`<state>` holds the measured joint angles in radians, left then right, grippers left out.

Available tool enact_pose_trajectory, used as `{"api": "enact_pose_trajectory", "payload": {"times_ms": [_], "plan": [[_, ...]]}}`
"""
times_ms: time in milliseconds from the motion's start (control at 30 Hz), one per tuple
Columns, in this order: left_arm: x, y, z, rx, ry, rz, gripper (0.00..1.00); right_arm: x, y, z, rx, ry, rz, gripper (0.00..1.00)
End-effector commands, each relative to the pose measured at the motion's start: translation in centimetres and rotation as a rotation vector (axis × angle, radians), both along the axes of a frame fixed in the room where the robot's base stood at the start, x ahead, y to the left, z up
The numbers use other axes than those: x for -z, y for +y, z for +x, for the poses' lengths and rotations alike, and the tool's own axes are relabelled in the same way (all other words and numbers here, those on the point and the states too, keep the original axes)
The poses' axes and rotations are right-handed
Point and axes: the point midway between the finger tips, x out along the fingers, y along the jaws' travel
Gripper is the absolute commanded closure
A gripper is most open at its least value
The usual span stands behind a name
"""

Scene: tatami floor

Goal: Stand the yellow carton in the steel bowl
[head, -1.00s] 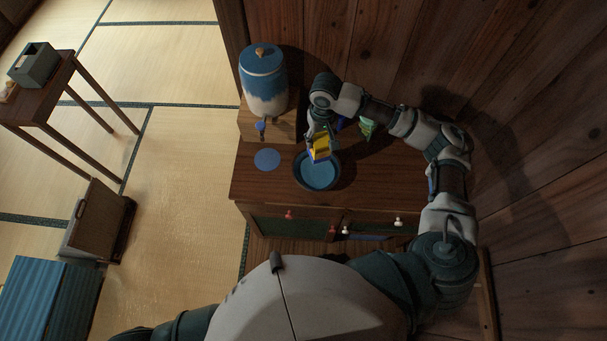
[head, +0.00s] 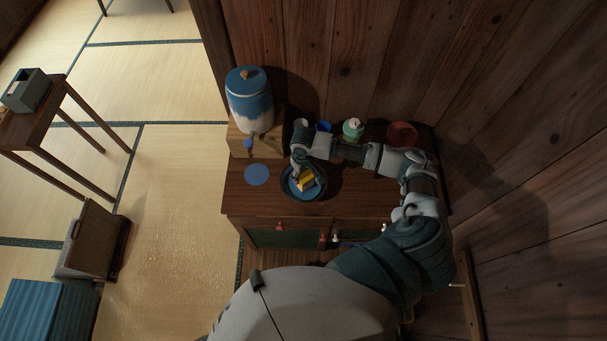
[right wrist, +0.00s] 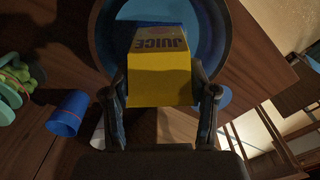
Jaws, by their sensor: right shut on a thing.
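The yellow carton (head: 307,184) is held by my right gripper (head: 301,175) at the steel bowl (head: 318,193), which looks dark-rimmed and blue inside. The carton lies across the bowl's blue inside (right wrist: 210,38) in that view. In the head view it looks within the rim; I cannot tell whether it touches the bottom. My left gripper is not in view.
A blue and white dispenser (head: 250,100) stands on a wooden stand left of the bowl. A flat blue disc (head: 257,174) lies on the cabinet top. A blue cup (head: 323,126), a green and white item (head: 353,129) and a red dish (head: 402,134) stand behind my right arm.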

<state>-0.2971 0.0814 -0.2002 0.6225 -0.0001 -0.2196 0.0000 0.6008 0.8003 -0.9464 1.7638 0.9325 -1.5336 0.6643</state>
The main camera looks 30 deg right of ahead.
Motion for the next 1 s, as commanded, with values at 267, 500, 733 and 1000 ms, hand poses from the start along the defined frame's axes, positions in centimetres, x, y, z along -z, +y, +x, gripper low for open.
{"api": "enact_pose_trajectory", "payload": {"times_ms": [267,500,733,1000], "plan": [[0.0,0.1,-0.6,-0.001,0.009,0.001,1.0,0.9,0.0,0.0,-0.001,0.0,0.0,0.37],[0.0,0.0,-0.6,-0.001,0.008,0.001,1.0,0.8,0.0,0.0,0.0,0.0,-0.001,0.17],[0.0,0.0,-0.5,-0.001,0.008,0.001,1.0,0.4,0.0,0.1,0.0,-0.002,0.0,0.17],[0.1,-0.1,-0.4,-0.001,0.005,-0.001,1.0,-4.5,0.0,0.2,-0.002,-0.006,0.001,0.17]]}}
